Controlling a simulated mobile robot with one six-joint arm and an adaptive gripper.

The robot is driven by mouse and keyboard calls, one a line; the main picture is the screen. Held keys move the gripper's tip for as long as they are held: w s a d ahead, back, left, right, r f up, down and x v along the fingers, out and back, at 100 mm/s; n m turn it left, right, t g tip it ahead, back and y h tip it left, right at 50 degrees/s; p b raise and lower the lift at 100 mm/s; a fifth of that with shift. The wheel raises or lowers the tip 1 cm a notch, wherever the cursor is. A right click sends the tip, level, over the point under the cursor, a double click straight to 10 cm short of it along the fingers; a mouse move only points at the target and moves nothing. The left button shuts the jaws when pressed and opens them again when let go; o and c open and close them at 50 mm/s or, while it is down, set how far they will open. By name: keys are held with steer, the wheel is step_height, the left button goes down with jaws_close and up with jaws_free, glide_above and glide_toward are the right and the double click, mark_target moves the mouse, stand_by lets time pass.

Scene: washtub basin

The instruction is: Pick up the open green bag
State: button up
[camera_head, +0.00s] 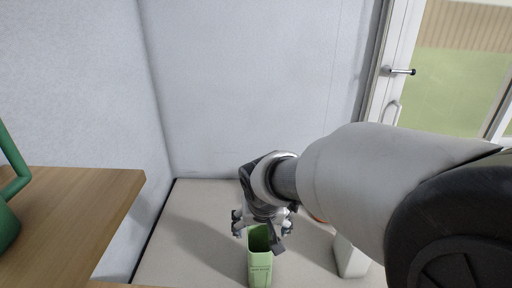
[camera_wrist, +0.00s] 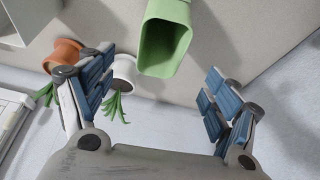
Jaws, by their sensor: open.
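The open green bag (camera_head: 260,268) stands upright on the pale surface, low in the middle of the head view, its dark opening facing up. In the wrist view the green bag (camera_wrist: 165,40) shows at the top, a little beyond and between the fingers. My gripper (camera_head: 264,232) is right above the bag's opening in the head view and hides part of its rim. In the wrist view my gripper (camera_wrist: 155,95) has its blue-padded fingers spread wide, with nothing between the pads. I cannot tell the exact gap between fingertips and bag.
A white pot (camera_wrist: 124,68) and a terracotta pot (camera_wrist: 66,54), both with green plants, are close to the left finger. A whitish container (camera_head: 350,257) stands right of the bag. A wooden tabletop (camera_head: 75,215) with a green object (camera_head: 10,190) is at left. Walls stand behind.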

mark_target(259, 256)
steer(key=b+x, duration=0.2)
steer(key=x, duration=0.7)
steer(key=shift+w+f, duration=0.2)
steer(key=shift+f, duration=0.1)
steer(key=shift+f+b, duration=0.25)
steer(key=shift+b, duration=0.25)
steer(key=shift+c, duration=0.4)
steer(key=c, duration=1)
